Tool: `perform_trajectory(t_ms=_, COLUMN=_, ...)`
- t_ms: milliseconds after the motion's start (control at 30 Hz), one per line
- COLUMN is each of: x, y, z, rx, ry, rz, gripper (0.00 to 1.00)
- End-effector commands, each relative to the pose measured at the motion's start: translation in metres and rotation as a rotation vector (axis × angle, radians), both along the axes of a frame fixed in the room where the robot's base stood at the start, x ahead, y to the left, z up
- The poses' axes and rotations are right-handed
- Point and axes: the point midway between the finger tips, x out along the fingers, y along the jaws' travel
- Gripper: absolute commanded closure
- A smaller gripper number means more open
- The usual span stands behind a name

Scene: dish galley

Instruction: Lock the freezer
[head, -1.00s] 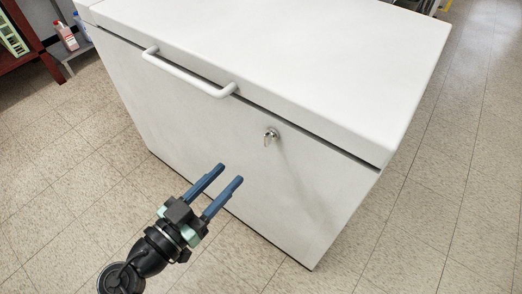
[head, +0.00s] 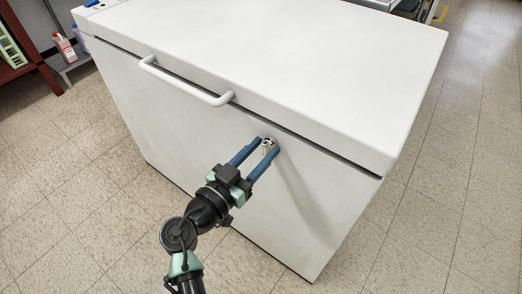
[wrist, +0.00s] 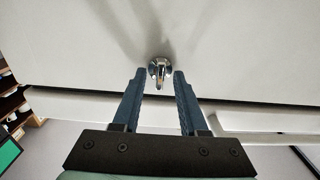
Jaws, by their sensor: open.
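The white chest freezer (head: 200,110) stands with its lid down, a thin dark gap showing under the lid. A small metal key (head: 267,147) sits in the lock on its front face, below the lid edge. In the wrist view the round lock with the key (wrist: 159,70) lies just beyond and between the fingertips. My gripper (head: 258,152) is open, its two blue fingers on either side of the key. The wrist view also shows the gripper (wrist: 158,75) empty. I cannot tell whether the fingers touch the key.
A white bar handle (head: 185,82) sticks out from the lid to the left of the lock. A red shelf unit (head: 22,50) and bottles (head: 64,46) stand at the far left. The tiled floor (head: 430,200) is clear around the freezer.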

Motion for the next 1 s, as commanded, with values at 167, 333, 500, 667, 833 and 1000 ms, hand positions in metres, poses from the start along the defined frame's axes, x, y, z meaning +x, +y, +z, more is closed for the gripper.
perform_trajectory(t_ms=167, x=0.0013, y=-0.0012, z=-0.0001, rx=0.000, ry=0.000, rz=0.000, gripper=0.57)
perform_trajectory(t_ms=333, x=0.0011, y=-0.0010, z=-0.0002, rx=-0.001, ry=0.001, rz=0.000, gripper=0.70)
perform_trajectory(t_ms=500, x=0.0010, y=-0.0008, z=-0.0002, rx=-0.001, ry=0.001, rz=0.000, gripper=1.00)
perform_trajectory(t_ms=667, x=0.0010, y=-0.0008, z=-0.0002, rx=-0.001, ry=0.001, rz=0.000, gripper=1.00)
perform_trajectory(t_ms=833, x=0.0009, y=-0.0009, z=-0.0003, rx=-0.005, ry=0.004, rz=0.000, gripper=1.00)
perform_trajectory(t_ms=1000, x=0.0009, y=-0.0009, z=-0.0005, rx=-0.035, ry=0.025, rz=0.000, gripper=1.00)
